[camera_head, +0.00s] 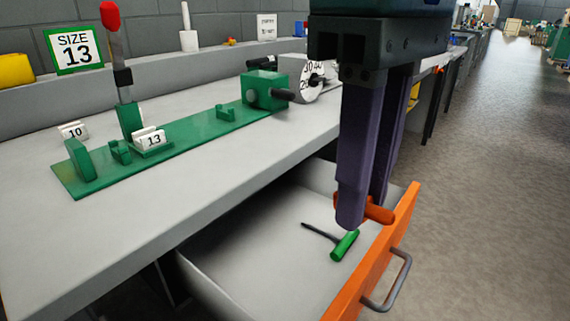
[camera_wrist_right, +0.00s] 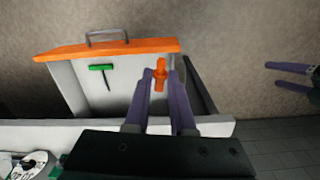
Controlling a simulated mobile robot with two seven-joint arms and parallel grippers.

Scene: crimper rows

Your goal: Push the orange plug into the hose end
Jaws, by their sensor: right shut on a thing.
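My right gripper (camera_head: 364,212) is shut on the orange plug (camera_head: 378,213) and holds it above the open drawer. In the right wrist view the plug (camera_wrist_right: 160,76) sits between the two purple fingertips (camera_wrist_right: 160,80), its ends sticking out past them. Part of the plug is hidden behind a finger in the head view. My left gripper (camera_wrist_right: 286,77) shows only in the right wrist view, at the right edge, its fingers apart and empty. I cannot make out the hose end in either view.
A grey drawer with an orange front (camera_head: 387,250) stands open; a green-handled tool (camera_head: 344,245) lies inside. A "SIZE 13" sign (camera_head: 75,49) stands behind.

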